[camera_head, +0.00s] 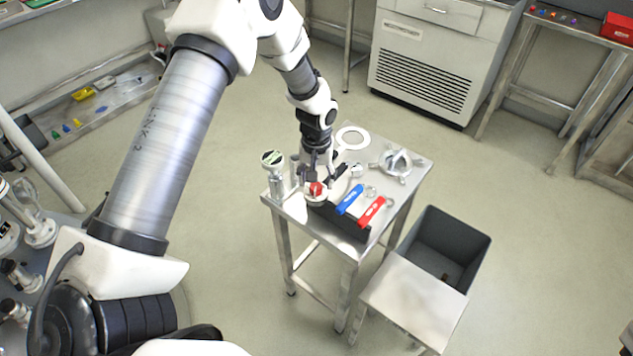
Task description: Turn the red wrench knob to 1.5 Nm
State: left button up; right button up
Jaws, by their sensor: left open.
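A red-handled wrench (372,212) and a blue-handled wrench (350,199) rest side by side in a black holder (338,221) on a small metal table. A small red knob (316,188) sits on a pale round base at the holder's left end. My left gripper (316,180) points down over this red knob, open, with its fingers close to it. I cannot tell whether the fingers touch it. Any scale or Nm marking is too small to read. My right gripper is not in view.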

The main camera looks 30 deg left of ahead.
aim_at(317, 185)
pick_arm(q)
notch_tip(317, 185, up, 10)
jog(key=shift+r, duration=0.15)
dwell(0.4)
jog(key=s+d+f+g, duration=0.2)
jog(key=s+f+g, duration=0.1)
jog(key=s+f, duration=0.6)
jog(key=s+d+f+g, duration=0.2)
jog(key=s+d+f, duration=0.1)
jog(key=s+f, duration=0.55)
jog(key=s+d+f+m+t, duration=0.1)
jog(key=s+d+f, duration=0.15)
jog(key=s, duration=0.55)
jog(key=s+d+f+m, duration=0.2)
jog(key=s+f, duration=0.1)
jog(key=s, duration=0.5)
jog(key=w+t, duration=0.1)
jog(key=w+m+t, duration=0.1)
jog(key=w, duration=0.1)
jog(key=w+t, duration=0.1)
jog(key=t, duration=0.1)
jog(key=shift+w+a+m, duration=0.3)
jog(key=shift+w+a, duration=0.05)
jog(key=shift+a, duration=0.05)
